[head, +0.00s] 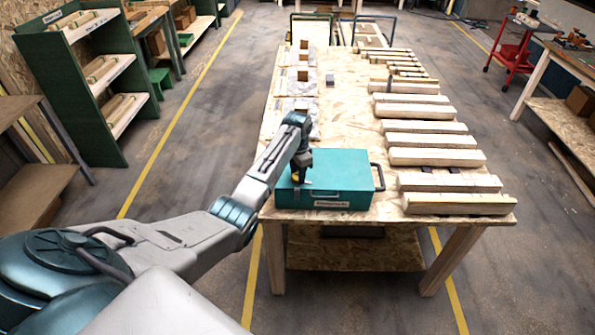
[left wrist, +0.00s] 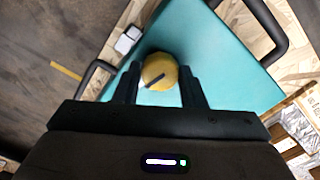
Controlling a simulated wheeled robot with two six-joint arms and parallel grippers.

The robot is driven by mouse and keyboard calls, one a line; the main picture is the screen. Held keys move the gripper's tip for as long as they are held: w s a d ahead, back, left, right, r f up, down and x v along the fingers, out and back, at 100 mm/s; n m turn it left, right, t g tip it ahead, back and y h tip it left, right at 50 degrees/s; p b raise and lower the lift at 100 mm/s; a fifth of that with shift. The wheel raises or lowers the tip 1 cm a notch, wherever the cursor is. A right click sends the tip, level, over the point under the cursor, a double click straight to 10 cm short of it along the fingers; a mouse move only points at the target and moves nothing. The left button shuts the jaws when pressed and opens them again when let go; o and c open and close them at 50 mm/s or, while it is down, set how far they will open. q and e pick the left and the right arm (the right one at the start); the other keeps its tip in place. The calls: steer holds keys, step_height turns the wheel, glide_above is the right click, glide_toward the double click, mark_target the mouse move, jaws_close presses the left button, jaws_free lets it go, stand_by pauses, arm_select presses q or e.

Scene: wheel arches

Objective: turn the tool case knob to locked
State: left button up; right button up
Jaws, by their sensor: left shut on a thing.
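The teal tool case (head: 345,178) lies flat on the near left part of the wooden table, with a dark handle at its right end. Its yellow round knob (left wrist: 159,72) shows in the left wrist view, with a dark line mark across it running slantwise. My left gripper (head: 300,176) reaches down onto the case's top from the left; in the left wrist view its two fingers (left wrist: 159,84) stand on either side of the knob, shut on it. In the head view the gripper mostly hides the knob. My right gripper is in neither view.
The wooden table (head: 350,110) carries several pale timber beams (head: 437,157) along its right side, close to the case. Small blocks on grey sheets lie along its left side. A green shelf (head: 100,80) stands at the left. A red trolley (head: 515,50) stands at the far right.

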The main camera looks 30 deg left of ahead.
arm_select(q)
steer(key=m+p, duration=0.1)
steer(key=m, duration=0.2)
steer(key=shift+r+m, duration=0.15)
steer(key=shift+m, duration=0.25)
steer(key=m+p, duration=0.1)
steer(key=m, duration=0.2)
steer(key=shift+m, duration=0.3)
steer(key=m+p, duration=0.1)
steer(key=m, duration=0.2)
steer(key=shift+m, duration=1.8)
steer(key=o, duration=1)
